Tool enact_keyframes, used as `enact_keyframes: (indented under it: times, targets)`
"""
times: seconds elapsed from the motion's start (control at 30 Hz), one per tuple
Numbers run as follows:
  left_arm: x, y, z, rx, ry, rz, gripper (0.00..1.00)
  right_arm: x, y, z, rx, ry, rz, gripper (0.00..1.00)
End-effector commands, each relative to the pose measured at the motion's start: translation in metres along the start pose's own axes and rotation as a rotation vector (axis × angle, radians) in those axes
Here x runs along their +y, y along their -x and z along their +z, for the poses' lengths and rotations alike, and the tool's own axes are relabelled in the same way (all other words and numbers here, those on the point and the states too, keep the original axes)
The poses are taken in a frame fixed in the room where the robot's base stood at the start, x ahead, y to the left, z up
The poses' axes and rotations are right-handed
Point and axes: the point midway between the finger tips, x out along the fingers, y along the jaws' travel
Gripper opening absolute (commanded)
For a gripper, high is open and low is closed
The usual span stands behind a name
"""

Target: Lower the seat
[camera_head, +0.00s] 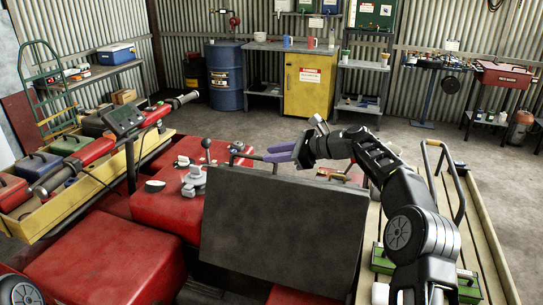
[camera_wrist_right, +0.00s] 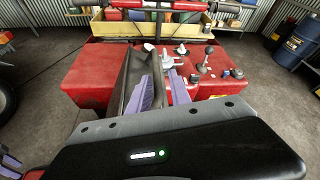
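The seat (camera_head: 280,228) is a dark flat panel, raised and tilted steeply above the red quad body (camera_head: 110,265). In the right wrist view the seat (camera_wrist_right: 126,78) shows nearly edge-on. My right gripper (camera_head: 272,153) is at the far side of the seat's top edge, its purple fingers pointing left. A purple piece, apparently my left gripper (camera_wrist_right: 9,165), shows at that view's lower left corner, mostly cut off.
Levers and a grey fitting (camera_head: 194,182) stand on the red body behind the seat. Handlebars (camera_head: 125,122) are at the left, before a yellow tray (camera_head: 75,205) of boxes. A slatted rack with a metal rail (camera_head: 444,180) is at the right. The floor behind is clear.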

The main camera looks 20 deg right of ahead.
Motion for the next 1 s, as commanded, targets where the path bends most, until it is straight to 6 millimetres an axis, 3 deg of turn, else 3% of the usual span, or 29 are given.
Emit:
enact_keyframes:
  times: [0.27,1.0]
  targets:
    - [0.000,0.000,0.000,0.000,0.000,0.000,0.50,-0.002,0.009,0.000,0.002,0.001,-0.005,0.22]
    - [0.001,0.003,0.000,0.000,0.000,0.000,0.50,-0.003,0.064,0.000,0.001,0.000,-0.002,0.22]
